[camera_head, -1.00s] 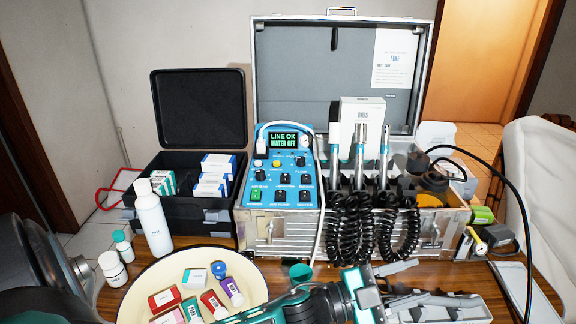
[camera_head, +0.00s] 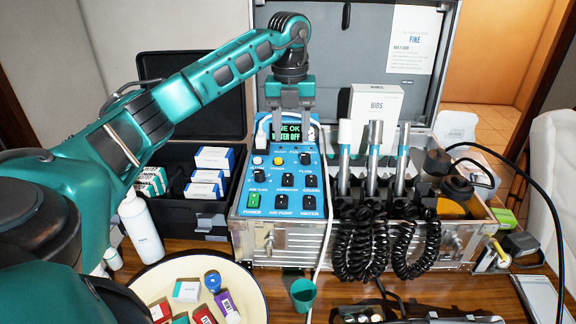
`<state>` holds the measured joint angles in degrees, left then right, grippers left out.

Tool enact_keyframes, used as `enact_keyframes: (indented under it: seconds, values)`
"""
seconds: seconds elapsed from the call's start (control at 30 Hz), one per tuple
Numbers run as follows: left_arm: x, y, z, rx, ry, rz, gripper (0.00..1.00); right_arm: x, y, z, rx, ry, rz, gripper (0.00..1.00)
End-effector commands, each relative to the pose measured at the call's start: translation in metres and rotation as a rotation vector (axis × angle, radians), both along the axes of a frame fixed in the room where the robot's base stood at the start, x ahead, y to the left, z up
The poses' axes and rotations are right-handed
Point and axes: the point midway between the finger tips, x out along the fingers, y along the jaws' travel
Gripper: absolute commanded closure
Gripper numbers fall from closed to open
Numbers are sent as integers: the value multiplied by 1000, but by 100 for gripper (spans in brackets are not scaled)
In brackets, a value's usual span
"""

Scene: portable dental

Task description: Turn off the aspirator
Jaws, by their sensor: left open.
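The blue control panel (camera_head: 281,165) is set in the left part of the open metal case. It carries knobs and rows of small black switches. One black switch (camera_head: 288,181) has a small label below it that seems to read aspirator; its position is too small to tell. My left gripper (camera_head: 289,122) is open and empty, fingers pointing down over the top of the panel. My right gripper is not in view.
Metal handpieces (camera_head: 374,160) with coiled black hoses stand right of the panel. A white hose runs down beside the panel. A black case (camera_head: 190,222) with boxes, a white bottle (camera_head: 141,230), a cream plate (camera_head: 255,290) and a green cup (camera_head: 303,293) are nearby.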

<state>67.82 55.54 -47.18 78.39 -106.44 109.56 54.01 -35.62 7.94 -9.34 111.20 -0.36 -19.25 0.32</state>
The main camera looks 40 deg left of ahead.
Motion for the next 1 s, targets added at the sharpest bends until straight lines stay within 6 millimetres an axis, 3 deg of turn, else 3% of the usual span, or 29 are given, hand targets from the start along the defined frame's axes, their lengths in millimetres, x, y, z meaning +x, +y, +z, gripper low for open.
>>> enact_keyframes:
  seconds: [0.17,0.7,1.0]
  values:
    - [-4,11,-2,35,14,33,51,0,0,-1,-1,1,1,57]
    - [-4,9,-103,30,13,27,51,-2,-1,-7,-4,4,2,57]
    - [-3,9,-123,30,8,26,51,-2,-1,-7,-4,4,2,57]
